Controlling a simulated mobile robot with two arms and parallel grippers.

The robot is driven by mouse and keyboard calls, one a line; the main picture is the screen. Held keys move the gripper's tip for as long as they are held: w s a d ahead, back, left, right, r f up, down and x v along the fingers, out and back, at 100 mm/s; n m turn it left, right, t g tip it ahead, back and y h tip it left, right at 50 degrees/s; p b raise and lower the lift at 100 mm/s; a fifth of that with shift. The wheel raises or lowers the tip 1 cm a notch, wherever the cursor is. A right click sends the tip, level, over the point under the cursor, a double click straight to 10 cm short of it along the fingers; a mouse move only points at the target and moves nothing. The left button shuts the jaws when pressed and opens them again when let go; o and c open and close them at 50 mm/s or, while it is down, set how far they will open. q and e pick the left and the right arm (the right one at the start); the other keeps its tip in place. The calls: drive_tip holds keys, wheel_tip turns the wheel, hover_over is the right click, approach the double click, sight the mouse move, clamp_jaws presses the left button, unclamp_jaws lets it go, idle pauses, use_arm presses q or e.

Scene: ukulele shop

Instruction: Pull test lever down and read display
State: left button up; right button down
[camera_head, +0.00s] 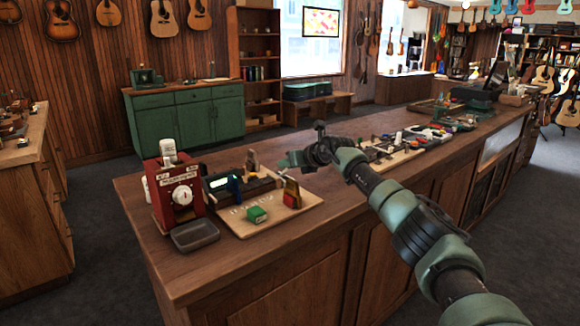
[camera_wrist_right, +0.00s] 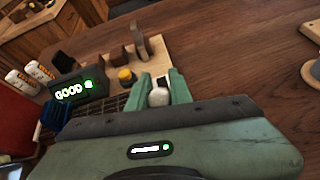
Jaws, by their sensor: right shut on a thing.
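My right gripper (camera_head: 284,161) reaches in over the wooden board on the counter. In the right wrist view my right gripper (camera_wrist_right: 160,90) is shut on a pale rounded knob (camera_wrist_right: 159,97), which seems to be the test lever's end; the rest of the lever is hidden. The dark tester's display (camera_wrist_right: 75,90) shows glowing text that reads "GOOD", with a green light beside it. In the head view the display (camera_head: 219,183) faces forward, too small to read. My left gripper is not in view.
A red box with a white dial (camera_head: 182,197) stands left of the tester, behind a grey tray (camera_head: 195,235). The counter's front left (camera_head: 200,275) is clear.

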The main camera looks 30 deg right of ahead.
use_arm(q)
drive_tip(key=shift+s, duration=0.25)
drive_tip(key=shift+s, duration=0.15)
use_arm(e)
drive_tip(key=c, duration=1.3)
unclamp_jaws()
drive_tip(key=shift+s+d+r+p, duration=0.1)
drive_tip(key=shift+s+r+p, duration=0.2)
drive_tip(key=shift+s, duration=0.15)
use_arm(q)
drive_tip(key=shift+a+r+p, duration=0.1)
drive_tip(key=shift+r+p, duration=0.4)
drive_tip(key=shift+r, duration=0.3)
use_arm(e)
drive_tip(key=shift+v, duration=3.35)
drive_tip(key=shift+f, duration=0.1)
